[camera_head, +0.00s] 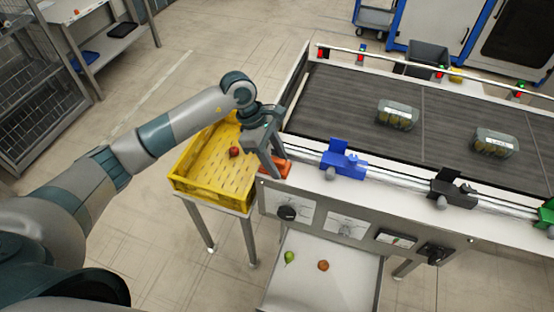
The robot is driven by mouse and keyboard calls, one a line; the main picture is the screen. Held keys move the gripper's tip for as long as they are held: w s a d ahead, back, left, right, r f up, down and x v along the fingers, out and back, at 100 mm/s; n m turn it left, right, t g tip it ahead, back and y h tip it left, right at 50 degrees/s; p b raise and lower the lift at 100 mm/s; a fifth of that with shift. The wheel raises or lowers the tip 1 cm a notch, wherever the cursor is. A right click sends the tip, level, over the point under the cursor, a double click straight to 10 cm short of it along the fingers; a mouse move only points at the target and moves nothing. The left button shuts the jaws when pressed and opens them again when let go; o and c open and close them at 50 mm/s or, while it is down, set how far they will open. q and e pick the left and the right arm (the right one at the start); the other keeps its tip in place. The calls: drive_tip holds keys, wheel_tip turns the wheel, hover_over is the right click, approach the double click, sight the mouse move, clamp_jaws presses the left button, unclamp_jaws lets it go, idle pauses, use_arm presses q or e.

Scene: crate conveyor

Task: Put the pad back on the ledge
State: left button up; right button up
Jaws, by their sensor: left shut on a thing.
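My left gripper (277,172) points down at the left end of the conveyor's front ledge (310,183). It is shut on a flat orange-red thing, which looks like the pad (283,166). The fingers hide part of the pad. The pad is at the ledge's left end, close to its surface; I cannot tell whether it touches. My right gripper is not in view.
A yellow crate (184,185) with a red ball-like item (234,152) stands left of the conveyor. Blue (343,164) and black (450,189) clamps sit along the front rail. Two packs lie on the belt (340,95). A lower tray (330,285) holds a green and an orange-brown item.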

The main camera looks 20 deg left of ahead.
use_arm(q)
drive_tip(key=o, duration=0.8)
drive_tip(key=shift+r, duration=0.1)
drive_tip(key=shift+r+p, duration=0.15)
drive_tip(key=shift+p, duration=0.15)
drive_tip(key=p+v, duration=0.3)
drive_tip(key=v, duration=0.8)
drive_tip(key=shift+a+r, duration=0.2)
drive_tip(key=shift+r, duration=0.15)
